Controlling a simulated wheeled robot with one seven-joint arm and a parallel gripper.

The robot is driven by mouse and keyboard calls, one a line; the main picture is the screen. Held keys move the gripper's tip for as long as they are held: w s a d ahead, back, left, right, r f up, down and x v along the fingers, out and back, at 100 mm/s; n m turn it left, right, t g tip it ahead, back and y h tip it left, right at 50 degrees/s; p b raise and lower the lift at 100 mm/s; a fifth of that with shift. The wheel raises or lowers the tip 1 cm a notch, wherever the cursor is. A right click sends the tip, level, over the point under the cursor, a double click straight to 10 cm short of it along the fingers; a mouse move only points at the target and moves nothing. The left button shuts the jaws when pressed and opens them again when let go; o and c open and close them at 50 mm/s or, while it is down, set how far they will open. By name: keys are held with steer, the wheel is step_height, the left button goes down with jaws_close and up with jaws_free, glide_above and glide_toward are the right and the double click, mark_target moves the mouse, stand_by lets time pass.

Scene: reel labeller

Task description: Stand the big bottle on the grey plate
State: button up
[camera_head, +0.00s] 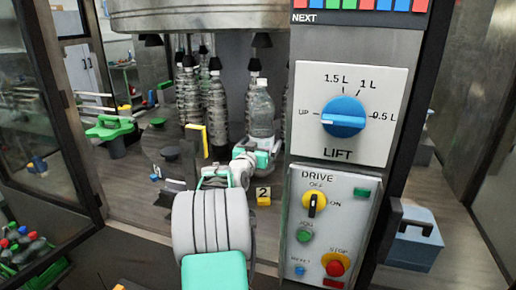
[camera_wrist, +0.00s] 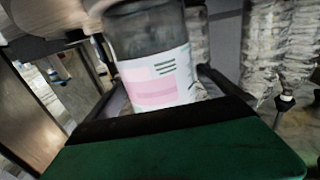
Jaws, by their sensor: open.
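The big bottle (camera_head: 262,112) is clear and stands upright in the machine, left of the control panel. It also fills the middle of the wrist view (camera_wrist: 155,75), where a white and pink label shows. My gripper (camera_head: 262,148) is low at the bottle, with its fingers around the lower part. In the wrist view my gripper (camera_wrist: 158,92) is open, with one dark finger on each side of the bottle. Whether the fingers touch it I cannot tell. The bottle's base is hidden by my gripper, and I cannot make out the grey plate under it.
Several other clear bottles (camera_head: 217,115) hang or stand close by on the left, under the machine's round head (camera_head: 190,15). The panel with the blue lift knob (camera_head: 343,117) is close on the right. A yellow block marked 2 (camera_head: 263,196) stands in front.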

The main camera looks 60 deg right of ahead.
steer(key=s+a+b, duration=0.2)
steer(key=a+b, duration=0.1)
steer(key=a, duration=0.9)
steer(key=w+a+f+n+t+y, duration=0.25)
steer(key=w+a+f+y, duration=0.2)
steer(key=a, duration=0.55)
steer(key=w+a+f+n+t+y, duration=0.1)
steer(key=w+a+f+n+y, duration=0.3)
steer(key=a, duration=0.5)
steer(key=w+a+f+n+t+y, duration=0.25)
steer(key=w+a, duration=0.35)
steer(key=a, duration=0.4)
steer(key=s+a+f+n+g+y, duration=0.1)
steer(key=s+a+f+n+y, duration=0.1)
steer(key=a, duration=0.6)
steer(key=s+a+f+n+g+y, duration=0.2)
steer(key=s+a, duration=0.3)
steer(key=a, duration=0.3)
steer(key=s+a+f+n+g+y, duration=0.1)
steer(key=s+a+f+n+y, duration=0.1)
steer(key=a, duration=0.7)
steer(key=shift+s+f+n+g+y, duration=0.4)
steer(key=shift+s+f+n, duration=0.4)
steer(key=shift+s, duration=0.45)
steer(key=shift+r, duration=0.15)
